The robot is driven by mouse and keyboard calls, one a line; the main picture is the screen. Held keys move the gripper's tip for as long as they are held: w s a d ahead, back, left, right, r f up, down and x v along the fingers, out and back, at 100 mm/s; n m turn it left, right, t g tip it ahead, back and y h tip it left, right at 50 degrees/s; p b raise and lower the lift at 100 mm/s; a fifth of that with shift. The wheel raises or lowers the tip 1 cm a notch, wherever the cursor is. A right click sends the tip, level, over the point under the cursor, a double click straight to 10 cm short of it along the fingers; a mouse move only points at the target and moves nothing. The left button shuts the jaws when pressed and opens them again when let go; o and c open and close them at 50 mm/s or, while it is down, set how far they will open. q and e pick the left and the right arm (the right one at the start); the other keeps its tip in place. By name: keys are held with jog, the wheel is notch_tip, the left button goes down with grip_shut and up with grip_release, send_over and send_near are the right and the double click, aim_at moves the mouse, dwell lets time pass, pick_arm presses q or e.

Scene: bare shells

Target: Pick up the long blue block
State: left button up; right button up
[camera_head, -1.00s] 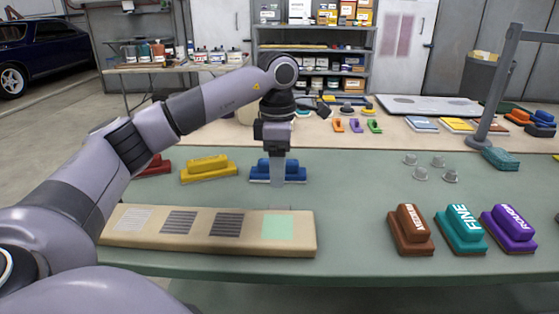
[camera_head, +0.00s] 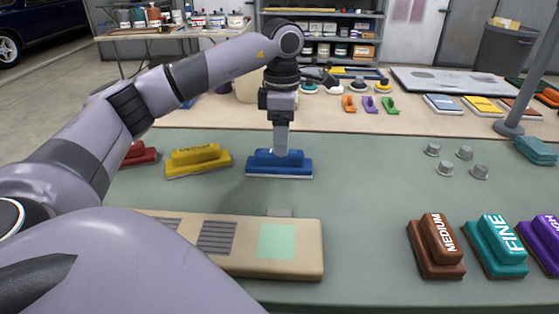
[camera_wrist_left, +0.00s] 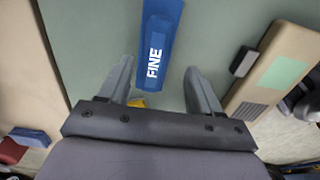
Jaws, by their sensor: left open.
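The long blue block (camera_head: 295,168) lies on the green mat near the middle of the head view. It has a wide base and a narrower raised top. In the left wrist view the blue block (camera_wrist_left: 164,22) carries the white word FINE and runs up out of the picture. My left gripper (camera_head: 281,153) points down over it in the head view and covers part of its top. In the wrist view my left gripper (camera_wrist_left: 159,68) is open, with the block's near end between its two fingers and a gap on each side. Contact cannot be told. My right gripper is not in view.
A yellow block (camera_head: 197,160) and a red block (camera_head: 138,154) lie left of the blue one. A beige board (camera_head: 300,260) with patches lies in front. Brown (camera_head: 436,247), teal (camera_head: 497,246) and purple (camera_head: 542,240) blocks lie at right. Grey knobs (camera_head: 462,153) stand nearby.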

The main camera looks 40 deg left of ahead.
pick_arm(q)
jog(key=f, duration=0.3)
jog(key=a+f, duration=0.1)
jog(key=f, duration=0.1)
jog(key=c, duration=1.1)
jog(key=shift+c, duration=0.2)
jog(key=shift+w+r, duration=0.1)
jog(key=shift+r, duration=0.05)
jog(key=shift+r, duration=0.3)
notch_tip(320, 180, up, 19)
jog(key=p, duration=0.4)
jog(key=shift+p, duration=0.3)
